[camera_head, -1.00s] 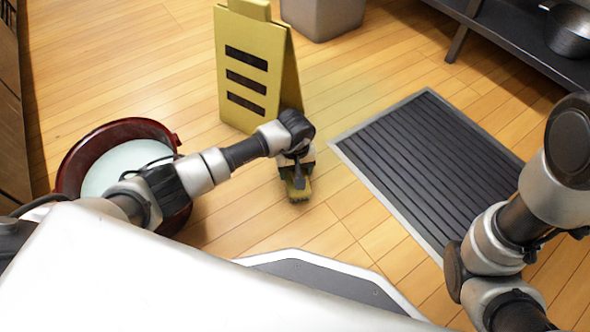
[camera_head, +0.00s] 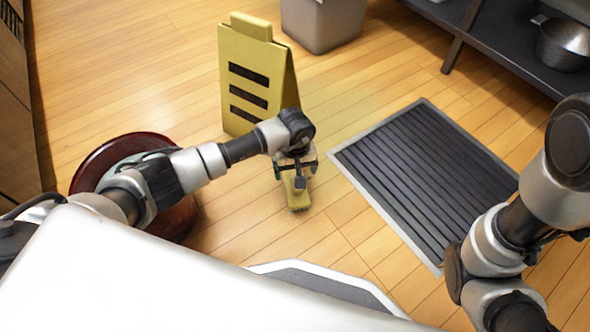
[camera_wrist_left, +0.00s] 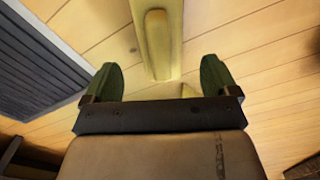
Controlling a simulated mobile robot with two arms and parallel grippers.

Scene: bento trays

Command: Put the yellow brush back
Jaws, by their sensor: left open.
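The yellow brush (camera_head: 299,197) is on the wooden floor in front of the yellow folding sign. Its long yellow body with a raised strip also shows at the top of the left wrist view (camera_wrist_left: 158,40). My left gripper (camera_head: 296,171) is over the brush, with its fingers spread to either side. In the left wrist view the green fingers (camera_wrist_left: 160,78) are wide apart, with clear gaps between them and the brush. The wrist hides part of the brush in the head view. My right arm is at the right edge, and its gripper is out of view.
The yellow folding sign (camera_head: 240,62) stands just behind the left gripper. A dark red round tub (camera_head: 95,165) is at left, partly behind my left arm. A ribbed dark mat (camera_head: 425,175) lies at right. A grey bin (camera_head: 322,25) and a shelf with a pot (camera_head: 563,45) are behind.

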